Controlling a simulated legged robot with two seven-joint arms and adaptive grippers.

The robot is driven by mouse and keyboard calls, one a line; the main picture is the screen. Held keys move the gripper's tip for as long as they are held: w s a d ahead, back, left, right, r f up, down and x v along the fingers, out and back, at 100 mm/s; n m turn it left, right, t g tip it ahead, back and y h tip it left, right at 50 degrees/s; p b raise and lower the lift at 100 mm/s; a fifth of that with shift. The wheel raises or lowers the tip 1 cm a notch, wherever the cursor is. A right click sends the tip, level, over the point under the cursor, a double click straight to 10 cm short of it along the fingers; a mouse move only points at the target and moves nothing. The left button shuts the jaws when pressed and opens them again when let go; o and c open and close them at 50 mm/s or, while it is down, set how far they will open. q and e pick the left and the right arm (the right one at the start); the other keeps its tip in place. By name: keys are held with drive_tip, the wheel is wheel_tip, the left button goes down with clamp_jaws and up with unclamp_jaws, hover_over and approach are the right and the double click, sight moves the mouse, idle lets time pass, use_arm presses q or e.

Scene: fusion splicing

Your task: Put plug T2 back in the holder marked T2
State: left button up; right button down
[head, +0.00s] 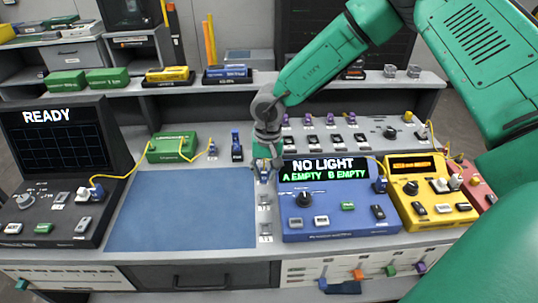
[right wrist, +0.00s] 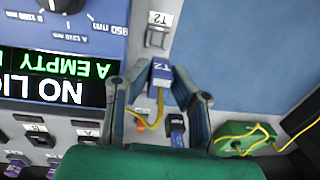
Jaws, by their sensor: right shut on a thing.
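My right gripper (head: 264,164) is shut on the blue plug T2 (right wrist: 161,76) above the bench, between the blue mat and the blue meter. Its fingers (right wrist: 158,88) flank the plug in the right wrist view, where the T2 label reads upside down. The plug shows as a small blue piece below the fingers in the head view (head: 264,177). The grey holder marked T2 (right wrist: 157,38) lies beyond the plug in the right wrist view and looks empty. In the head view a column of grey holders (head: 265,214) runs left of the meter. My left gripper is out of view.
The blue meter (head: 338,226) reads NO LIGHT, A EMPTY, B EMPTY. Another blue plug (head: 237,146) stands near the mat's back corner. A green box (head: 172,147) trails yellow cables. A yellow device (head: 430,205) stands at right. The blue mat (head: 180,210) is clear.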

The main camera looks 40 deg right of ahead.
sight(263, 181)
drive_tip(key=shift+d, duration=0.1)
drive_tip(key=shift+f, duration=0.25)
drive_tip(key=f+b, duration=0.2)
drive_tip(key=b, duration=0.1)
drive_tip(key=f+b, duration=0.1)
drive_tip(key=shift+a+f, duration=0.25)
drive_tip(key=shift+a, duration=0.05)
use_arm(q)
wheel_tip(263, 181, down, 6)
drive_tip(key=b, duration=0.3)
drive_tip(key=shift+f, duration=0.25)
use_arm(e)
drive_tip(key=shift+d+f, duration=0.15)
drive_tip(key=shift+f, duration=1.05)
use_arm(q)
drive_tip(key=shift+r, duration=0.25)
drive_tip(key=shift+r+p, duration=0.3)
drive_tip(key=shift+p, duration=0.2)
use_arm(e)
drive_tip(key=shift+s, duration=0.2)
use_arm(q)
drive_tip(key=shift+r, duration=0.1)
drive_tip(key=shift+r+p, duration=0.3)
drive_tip(key=shift+p, duration=0.15)
use_arm(e)
drive_tip(key=shift+a, duration=0.2)
